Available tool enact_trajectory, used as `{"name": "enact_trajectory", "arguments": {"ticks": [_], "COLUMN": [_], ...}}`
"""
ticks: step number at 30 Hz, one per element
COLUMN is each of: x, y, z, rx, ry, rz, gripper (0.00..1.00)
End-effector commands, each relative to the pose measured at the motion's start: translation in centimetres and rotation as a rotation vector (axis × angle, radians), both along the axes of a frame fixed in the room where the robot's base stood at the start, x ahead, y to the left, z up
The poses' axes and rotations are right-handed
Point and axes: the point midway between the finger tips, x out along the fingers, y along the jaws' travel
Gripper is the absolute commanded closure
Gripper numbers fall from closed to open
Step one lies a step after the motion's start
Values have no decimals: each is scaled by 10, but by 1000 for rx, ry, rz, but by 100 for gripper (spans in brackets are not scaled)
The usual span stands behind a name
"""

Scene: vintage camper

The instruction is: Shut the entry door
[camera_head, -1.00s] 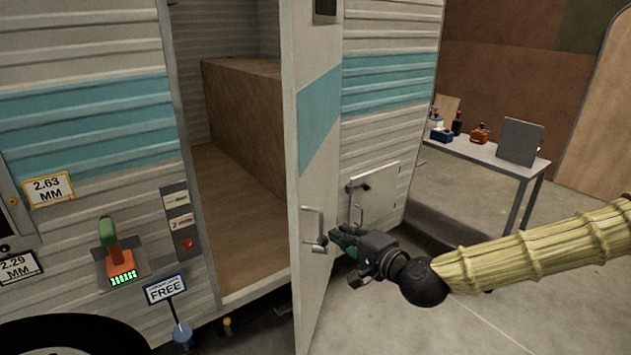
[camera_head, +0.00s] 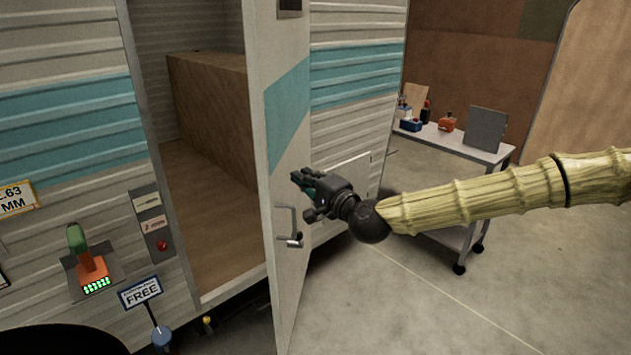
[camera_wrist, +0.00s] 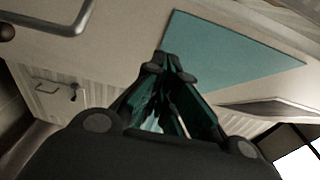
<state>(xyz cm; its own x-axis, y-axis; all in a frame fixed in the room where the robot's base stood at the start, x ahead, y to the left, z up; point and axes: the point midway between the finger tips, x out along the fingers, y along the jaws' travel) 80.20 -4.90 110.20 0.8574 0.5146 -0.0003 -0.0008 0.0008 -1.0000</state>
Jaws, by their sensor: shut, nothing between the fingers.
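The entry door (camera_head: 277,160) of the camper stands open, white with a teal panel, seen at a steep angle in the head view. Its handle (camera_head: 290,228) is a metal pull with a latch below. The doorway (camera_head: 215,215) to its left is open to a wooden interior. My gripper (camera_head: 303,180) is shut and empty, in front of the door's outer face, above and right of the handle. In the wrist view my gripper's fingertips (camera_wrist: 172,62) are together before the teal panel (camera_wrist: 225,60); I cannot tell whether they touch the door. Part of the handle shows there too (camera_wrist: 60,20).
A small hatch (camera_head: 345,185) is on the camper wall behind my gripper. A wheeled table (camera_head: 460,145) with several items stands to the right. A sign reading FREE (camera_head: 140,291) stands left of the doorway. Concrete floor at lower right is clear.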

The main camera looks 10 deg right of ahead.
Motion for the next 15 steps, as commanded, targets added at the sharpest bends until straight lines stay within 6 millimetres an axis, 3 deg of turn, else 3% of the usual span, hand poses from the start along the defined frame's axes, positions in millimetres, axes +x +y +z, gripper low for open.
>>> {"name": "enact_trajectory", "arguments": {"ticks": [2,9,15], "x": [10,14,17], "y": [9,33,42], "z": [1,2,0], "rx": [-1,-1,0], "ry": [1,-1,0], "rz": [2,2,-1], "gripper": [100,100,100]}}
